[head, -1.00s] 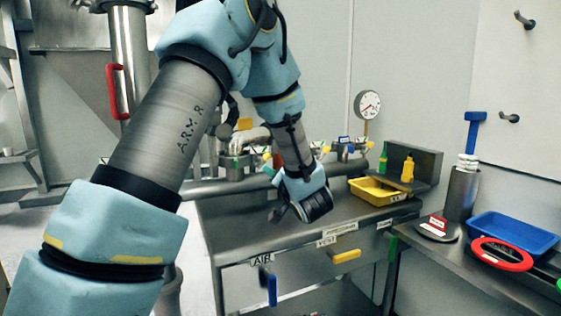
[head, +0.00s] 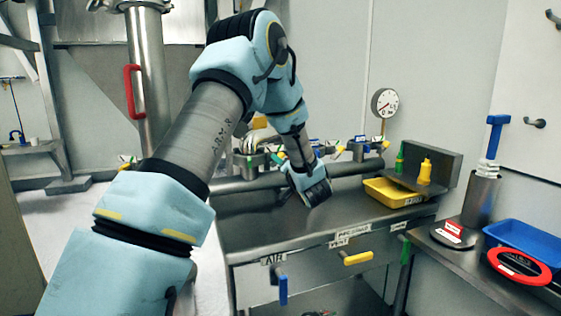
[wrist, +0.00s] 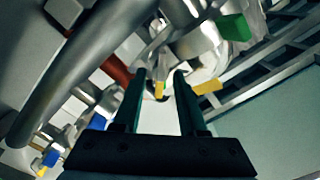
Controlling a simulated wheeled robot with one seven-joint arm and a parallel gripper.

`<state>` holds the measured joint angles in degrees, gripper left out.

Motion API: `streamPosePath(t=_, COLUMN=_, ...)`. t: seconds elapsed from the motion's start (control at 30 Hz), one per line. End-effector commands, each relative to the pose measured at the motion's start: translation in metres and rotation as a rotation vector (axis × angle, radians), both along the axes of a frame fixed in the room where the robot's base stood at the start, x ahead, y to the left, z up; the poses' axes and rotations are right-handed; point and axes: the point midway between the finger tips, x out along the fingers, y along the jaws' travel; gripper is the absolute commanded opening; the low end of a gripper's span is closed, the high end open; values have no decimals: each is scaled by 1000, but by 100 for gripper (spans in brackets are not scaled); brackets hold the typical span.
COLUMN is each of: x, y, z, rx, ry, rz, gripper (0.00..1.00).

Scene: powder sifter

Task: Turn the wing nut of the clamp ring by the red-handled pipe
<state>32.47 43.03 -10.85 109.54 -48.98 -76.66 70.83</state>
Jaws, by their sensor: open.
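The upright steel pipe (head: 148,75) with its red handle (head: 133,92) stands at the back left in the head view. Small coloured tabs (head: 126,161) show low beside it, left of my arm. I cannot tell which part is the clamp ring's wing nut; my arm covers part of this area. My gripper (head: 316,190) is over the bench, well right of the pipe. In the wrist view my gripper (wrist: 158,88) is open, with nothing held. A small yellow piece (wrist: 160,90) shows beyond the gap between the fingertips, apart from them as far as I can tell.
A horizontal pipe (head: 345,168) runs along the back of the bench (head: 290,228), with fittings and a gauge (head: 385,103) above. A yellow tray (head: 385,194) is right of my gripper. A blue tray (head: 525,243) and red ring (head: 519,266) lie on the right table.

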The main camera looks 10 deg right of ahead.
Motion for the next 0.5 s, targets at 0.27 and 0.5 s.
streamPosePath(t=0.27, x=1, y=0, z=0, rx=0, ry=0, rz=0, gripper=40)
streamPosePath(t=0.5, x=1, y=0, z=0, rx=0, ry=0, rz=0, gripper=13)
